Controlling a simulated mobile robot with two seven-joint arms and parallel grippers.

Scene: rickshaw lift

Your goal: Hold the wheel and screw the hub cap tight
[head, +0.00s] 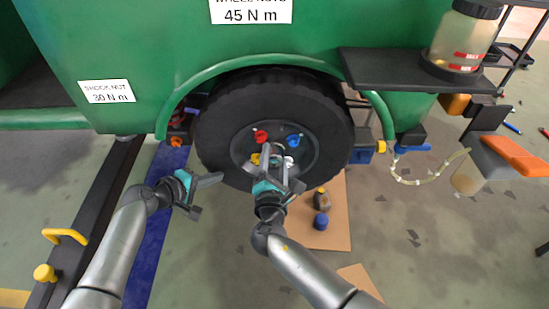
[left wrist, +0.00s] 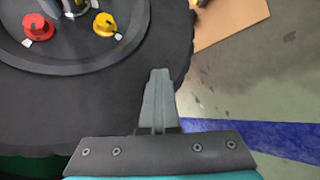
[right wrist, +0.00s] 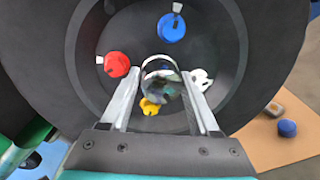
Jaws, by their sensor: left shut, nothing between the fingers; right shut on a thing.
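The black wheel (head: 215,135) stands under the green fender. Its hub face carries a red nut (head: 261,136), a blue nut (head: 293,140), a yellow nut (head: 255,159) and a white nut (head: 289,161). My right gripper (head: 274,158) is at the wheel's centre. In the right wrist view its fingers are shut on the shiny chrome hub cap (right wrist: 160,78), in the middle of the nuts. My left gripper (head: 219,178) is shut and empty, just left of the wheel's lower part. In the left wrist view its closed fingers (left wrist: 158,80) lie over the tyre (left wrist: 100,100); whether they touch it I cannot tell.
A cardboard sheet (head: 335,235) lies on the floor right of my right arm, with a dark bottle (head: 321,201) and a blue-capped item (head: 321,221) on it. A black shelf (head: 400,70) with a fluid jar (head: 462,45) juts out at upper right. A dark rail (head: 95,215) runs at left.

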